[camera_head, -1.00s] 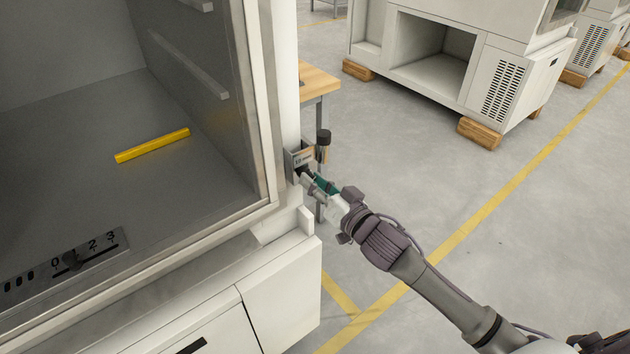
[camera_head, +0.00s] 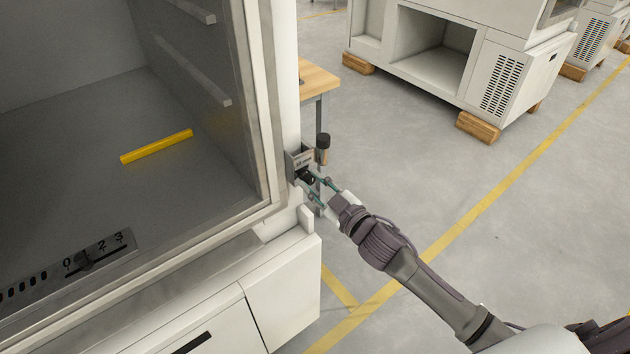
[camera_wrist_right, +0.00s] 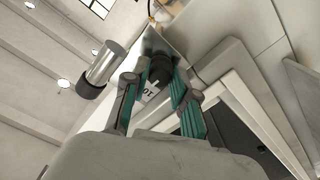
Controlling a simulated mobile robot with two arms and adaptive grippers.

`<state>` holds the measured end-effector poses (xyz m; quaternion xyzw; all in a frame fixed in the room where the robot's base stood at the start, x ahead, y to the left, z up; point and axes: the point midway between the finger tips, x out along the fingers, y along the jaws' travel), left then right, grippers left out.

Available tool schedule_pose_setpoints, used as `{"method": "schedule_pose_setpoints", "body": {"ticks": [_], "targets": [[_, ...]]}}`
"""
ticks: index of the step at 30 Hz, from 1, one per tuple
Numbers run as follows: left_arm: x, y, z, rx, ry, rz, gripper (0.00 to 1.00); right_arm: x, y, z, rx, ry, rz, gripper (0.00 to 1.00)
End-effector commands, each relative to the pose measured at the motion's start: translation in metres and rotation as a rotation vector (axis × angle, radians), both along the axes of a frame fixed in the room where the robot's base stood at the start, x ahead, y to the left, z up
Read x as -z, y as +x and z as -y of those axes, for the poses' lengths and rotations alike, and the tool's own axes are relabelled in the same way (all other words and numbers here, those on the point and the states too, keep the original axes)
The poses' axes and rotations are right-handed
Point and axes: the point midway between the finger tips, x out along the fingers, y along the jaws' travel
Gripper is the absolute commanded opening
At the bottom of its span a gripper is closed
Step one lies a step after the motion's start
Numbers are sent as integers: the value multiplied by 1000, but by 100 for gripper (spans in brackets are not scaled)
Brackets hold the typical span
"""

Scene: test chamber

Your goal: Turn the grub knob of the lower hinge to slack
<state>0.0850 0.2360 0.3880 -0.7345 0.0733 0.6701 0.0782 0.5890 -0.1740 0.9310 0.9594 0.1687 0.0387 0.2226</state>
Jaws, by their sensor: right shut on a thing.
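The lower hinge (camera_head: 299,160) is a small grey metal bracket on the right edge of the white chamber front. Its grub knob (camera_wrist_right: 160,70) is small, round and black, and sits between my right fingertips in the wrist view. My right gripper (camera_head: 309,182) reaches up to the hinge from the lower right and is shut on the knob. In the wrist view its green-padded fingers (camera_wrist_right: 158,84) stand on both sides of the knob. Part of a printed label (camera_wrist_right: 150,91) shows below the knob, its text partly hidden. My left gripper is not in view.
A black-capped metal pin (camera_head: 323,148) stands upright right beside the hinge; it also shows in the wrist view (camera_wrist_right: 101,70). A wooden-topped table (camera_head: 316,80) stands behind. A yellow bar (camera_head: 157,146) lies inside the chamber. The floor at right is open.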

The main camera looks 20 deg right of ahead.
Motion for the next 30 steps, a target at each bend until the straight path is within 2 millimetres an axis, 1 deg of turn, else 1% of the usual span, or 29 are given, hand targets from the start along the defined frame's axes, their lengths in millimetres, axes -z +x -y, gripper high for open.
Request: {"method": "schedule_pose_setpoints", "body": {"ticks": [1, 12, 24, 30], "targets": [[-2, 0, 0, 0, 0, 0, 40, -3, 0, 0, 0, -41, 17, 0], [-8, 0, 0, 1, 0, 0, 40, -2, 0, 0, -1, -370, 138, 0], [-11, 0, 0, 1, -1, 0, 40, -2, 0, -1, -2, -722, 266, 0], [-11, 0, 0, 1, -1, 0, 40, -2, 0, -1, -2, -869, 320, 0]]}}
